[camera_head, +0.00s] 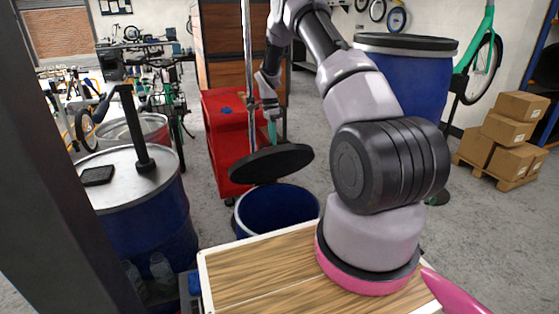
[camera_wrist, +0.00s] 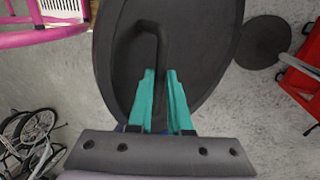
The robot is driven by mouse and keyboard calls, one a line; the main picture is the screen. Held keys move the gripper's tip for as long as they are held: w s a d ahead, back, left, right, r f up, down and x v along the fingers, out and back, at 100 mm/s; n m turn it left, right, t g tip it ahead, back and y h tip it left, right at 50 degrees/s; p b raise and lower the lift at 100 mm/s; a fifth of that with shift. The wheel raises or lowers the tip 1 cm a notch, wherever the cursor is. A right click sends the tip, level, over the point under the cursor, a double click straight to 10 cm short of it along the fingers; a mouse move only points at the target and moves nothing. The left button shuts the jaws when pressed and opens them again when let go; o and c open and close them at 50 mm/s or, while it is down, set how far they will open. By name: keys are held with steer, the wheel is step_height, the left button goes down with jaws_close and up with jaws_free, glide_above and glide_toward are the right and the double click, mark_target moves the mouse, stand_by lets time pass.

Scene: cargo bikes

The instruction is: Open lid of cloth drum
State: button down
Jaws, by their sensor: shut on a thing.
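The dark round lid (camera_head: 270,164) is lifted and tilted above the back of the open blue drum (camera_head: 277,209). The drum's inner wall shows below the lid, but its contents cannot be made out. My gripper (camera_head: 272,132) has teal fingers and is shut on the lid's handle, above the lid. In the wrist view the lid (camera_wrist: 205,50) fills the middle. Its black bar handle (camera_wrist: 150,33) runs between the teal fingers of my gripper (camera_wrist: 161,75). The drum is hidden or not clear in that view.
A red cabinet (camera_head: 226,135) stands behind the lid. A wooden-topped surface (camera_head: 260,275) is in front of the drum. Another blue drum (camera_head: 150,215) with a grey top stands left, and a large blue drum (camera_head: 405,75) stands back right. Boxes (camera_head: 520,105) sit far right.

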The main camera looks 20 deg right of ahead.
steer(key=w+r, duration=0.2)
steer(key=w, duration=1.1)
steer(key=shift+r, duration=0.4)
steer(key=c, duration=0.8)
jaws_free()
steer(key=shift+d, duration=0.1)
steer(key=shift+c, duration=0.2)
steer(key=v, duration=0.7)
steer(key=shift+w+r, duration=0.15)
steer(key=shift+r, duration=0.15)
